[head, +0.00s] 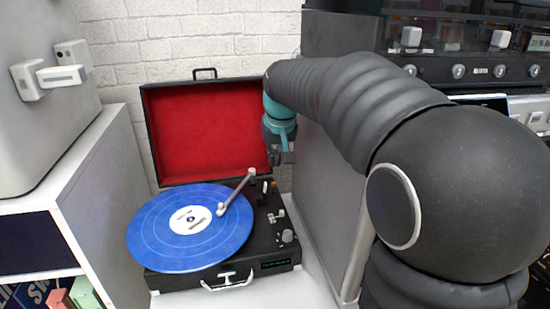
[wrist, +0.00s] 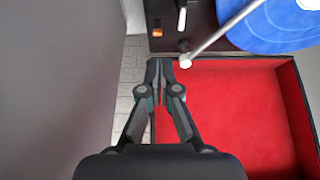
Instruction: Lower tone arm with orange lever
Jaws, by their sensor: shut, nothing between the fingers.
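A black suitcase record player (head: 163,281) with a red-lined open lid (head: 207,133) holds a blue record (head: 160,238). The grey tone arm (head: 237,190) reaches over the record; I cannot tell whether its head touches the record. A small orange lever (head: 273,184) sits at the back right of the deck, beside a white one; it also shows in the wrist view (wrist: 157,33). My gripper (head: 281,158) is behind and above that corner, by the lid's right edge. In the wrist view my gripper (wrist: 165,64) is shut and empty, apart from the orange lever.
A grey cabinet side (head: 322,220) stands close on the right of the player. A white shelf (head: 112,190) stands on the left. A white brick wall is behind.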

